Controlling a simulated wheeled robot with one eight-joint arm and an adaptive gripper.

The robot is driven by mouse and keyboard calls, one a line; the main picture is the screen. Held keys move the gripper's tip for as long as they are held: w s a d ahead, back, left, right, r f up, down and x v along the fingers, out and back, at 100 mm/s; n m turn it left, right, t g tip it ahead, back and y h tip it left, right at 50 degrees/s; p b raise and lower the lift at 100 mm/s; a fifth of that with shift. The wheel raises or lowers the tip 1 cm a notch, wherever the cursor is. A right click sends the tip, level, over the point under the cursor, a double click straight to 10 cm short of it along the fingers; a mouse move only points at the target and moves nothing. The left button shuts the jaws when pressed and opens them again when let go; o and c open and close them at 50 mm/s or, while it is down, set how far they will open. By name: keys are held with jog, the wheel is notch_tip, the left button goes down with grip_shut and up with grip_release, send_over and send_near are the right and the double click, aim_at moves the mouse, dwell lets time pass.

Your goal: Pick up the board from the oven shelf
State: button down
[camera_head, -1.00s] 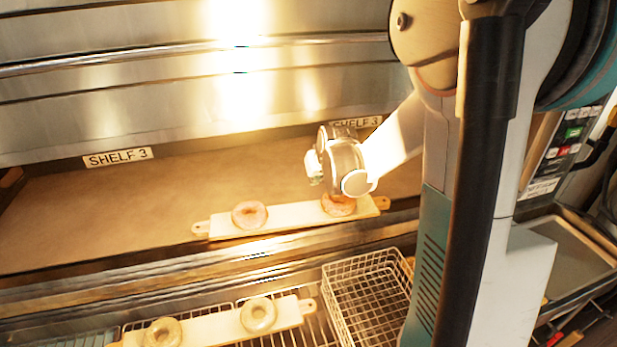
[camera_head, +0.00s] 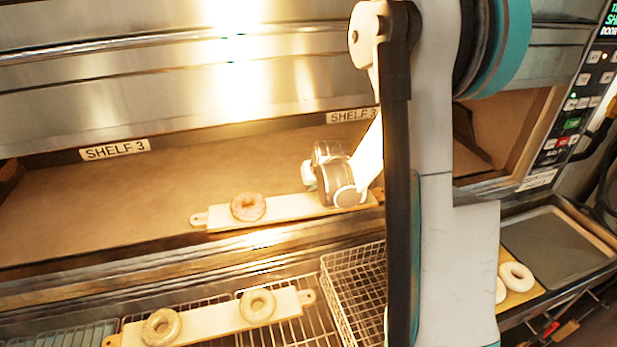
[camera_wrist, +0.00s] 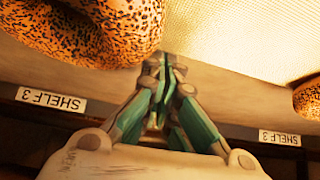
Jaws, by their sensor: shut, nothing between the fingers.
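The board (camera_head: 290,208) is a long pale wooden peel with a small handle at its left end. It lies on the oven shelf (camera_head: 110,215), near the front edge. A pinkish-brown bagel (camera_head: 248,206) sits on its left part. My gripper (camera_head: 328,178) is over the right part of the board and hides what is there. In the wrist view, my gripper (camera_wrist: 163,65) is shut and empty, its fingertips close to the board's edge. A large seeded bagel (camera_wrist: 95,30) is just left of the fingertips and another (camera_wrist: 307,98) is at the right edge. Whether the fingertips touch the board is unclear.
Below the oven, another board (camera_head: 215,325) with two bagels lies on a wire rack, beside a wire basket (camera_head: 355,290). The raised oven door (camera_head: 130,90) hangs above the opening.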

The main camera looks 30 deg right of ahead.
aim_at(312, 194)
jog(key=shift+s, duration=0.15)
jog(key=shift+s+a+f, duration=0.1)
jog(key=shift+s+f, duration=0.05)
jog(key=shift+s, duration=0.1)
jog(key=shift+s+a+b, duration=0.25)
jog(key=shift+s+b, duration=0.2)
jog(key=shift+s, duration=0.45)
jog(key=shift+s+a+b, duration=0.25)
jog(key=shift+s+b, duration=0.15)
jog(key=shift+s, duration=0.45)
